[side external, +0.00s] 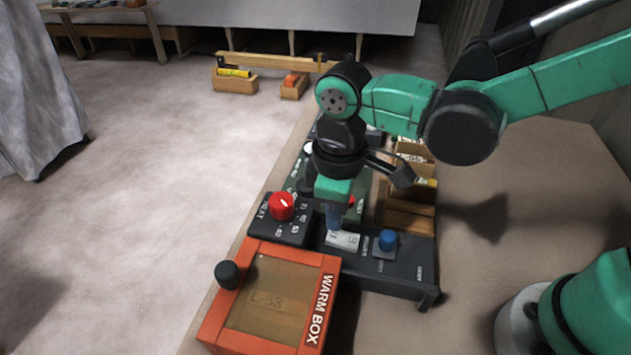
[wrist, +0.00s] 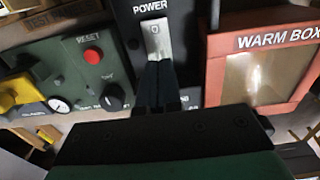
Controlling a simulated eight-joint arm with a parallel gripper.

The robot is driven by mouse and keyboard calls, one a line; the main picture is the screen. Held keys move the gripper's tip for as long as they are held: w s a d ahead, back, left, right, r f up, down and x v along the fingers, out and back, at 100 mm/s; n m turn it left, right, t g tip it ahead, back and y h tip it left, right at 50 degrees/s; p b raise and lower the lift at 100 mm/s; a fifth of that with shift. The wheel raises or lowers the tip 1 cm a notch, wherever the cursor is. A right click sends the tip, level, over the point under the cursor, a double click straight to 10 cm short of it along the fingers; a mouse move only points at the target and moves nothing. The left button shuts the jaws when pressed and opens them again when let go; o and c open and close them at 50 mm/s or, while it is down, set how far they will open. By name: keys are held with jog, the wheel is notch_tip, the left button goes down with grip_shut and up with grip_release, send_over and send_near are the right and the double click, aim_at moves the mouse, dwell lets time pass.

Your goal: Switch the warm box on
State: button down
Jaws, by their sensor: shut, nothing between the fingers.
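The warm box (side external: 325,290) is an orange-red box with a window and a dark knob; it also shows at the right of the wrist view (wrist: 217,75). Beside it is a black control panel (side external: 402,272). On this panel, under the word POWER, sits a pale rocker switch (side external: 345,241), also seen in the wrist view (wrist: 158,36) with a 0 mark on its upper part. My gripper (side external: 334,222) is shut and empty, pointing down at the switch. In the wrist view its fingertips (wrist: 161,68) overlap the switch's lower end; I cannot tell whether they touch it.
A red heat dial (side external: 282,206) and a blue knob (side external: 387,239) stand on either side of the switch. A green panel (wrist: 62,72) with a red reset button (wrist: 93,55) and a yellow handle (wrist: 18,92) is close by. Wooden trays (side external: 408,216) lie behind my gripper.

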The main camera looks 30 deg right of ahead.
aim_at(334, 234)
jog(key=shift+f, duration=1.15)
dwell(0.9)
jog(key=shift+r, duration=3.55)
jog(key=d+r+m+t, duration=0.1)
jog(key=d+m+t, duration=0.6)
jog(key=d, duration=0.8)
jog(key=shift+s+d+r+m, duration=0.3)
jog(key=shift+d+m, duration=0.1)
jog(key=shift+m, duration=0.6)
